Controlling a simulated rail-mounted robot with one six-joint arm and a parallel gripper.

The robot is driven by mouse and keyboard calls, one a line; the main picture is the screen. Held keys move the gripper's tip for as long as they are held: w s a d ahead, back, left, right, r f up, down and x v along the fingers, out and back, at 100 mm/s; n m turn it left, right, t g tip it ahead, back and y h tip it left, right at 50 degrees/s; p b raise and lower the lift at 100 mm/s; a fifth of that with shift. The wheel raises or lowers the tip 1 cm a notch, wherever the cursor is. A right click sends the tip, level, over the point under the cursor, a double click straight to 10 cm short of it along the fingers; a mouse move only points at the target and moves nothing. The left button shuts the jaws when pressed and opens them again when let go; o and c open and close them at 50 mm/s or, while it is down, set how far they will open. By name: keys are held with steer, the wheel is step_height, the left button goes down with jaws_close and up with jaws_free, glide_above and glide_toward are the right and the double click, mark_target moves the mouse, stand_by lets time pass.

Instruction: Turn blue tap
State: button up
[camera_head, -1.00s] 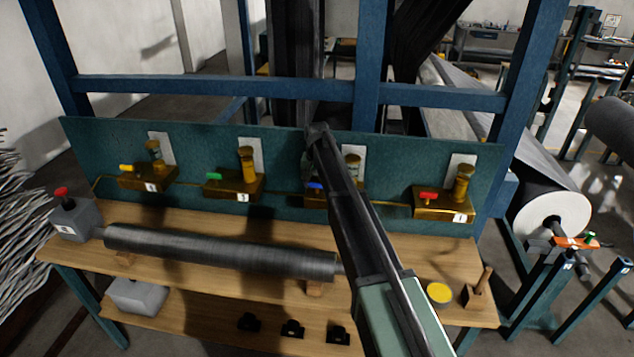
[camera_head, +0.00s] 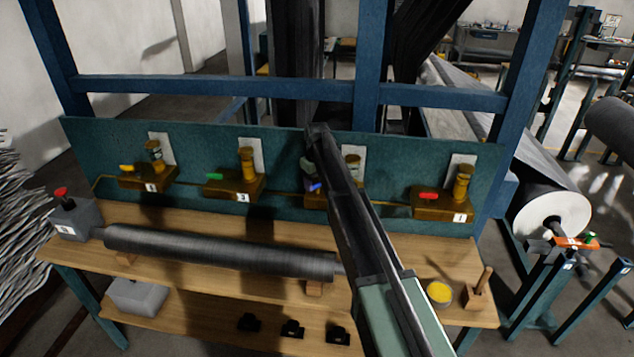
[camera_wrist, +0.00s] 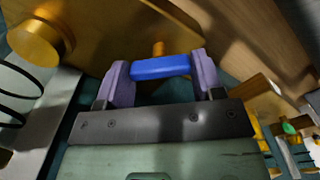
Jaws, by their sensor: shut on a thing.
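The blue tap (camera_wrist: 160,67) is a short blue handle on a brass valve block (camera_wrist: 110,25). In the wrist view it lies between the two purple pads of my gripper (camera_wrist: 160,75), which is shut on its ends. In the head view a small part of the blue tap (camera_head: 315,187) shows beside my dark arm, which hides much of its block and my gripper's fingertips.
Brass valves with yellow (camera_head: 127,168), green (camera_head: 215,176) and red (camera_head: 428,196) taps sit on the same teal panel (camera_head: 290,150). Below, a grey roll (camera_head: 220,252) lies on the wooden bench (camera_head: 400,255). A yellow-topped tin (camera_head: 439,293) stands at right.

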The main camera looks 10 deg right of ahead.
mark_target(317, 183)
steer(key=n, duration=0.8)
steer(key=shift+n, duration=0.3)
stand_by(0.4)
steer(key=o, duration=0.9)
step_height(317, 183, up, 11)
steer(key=p, duration=1.1)
steer(key=shift+f, duration=0.1)
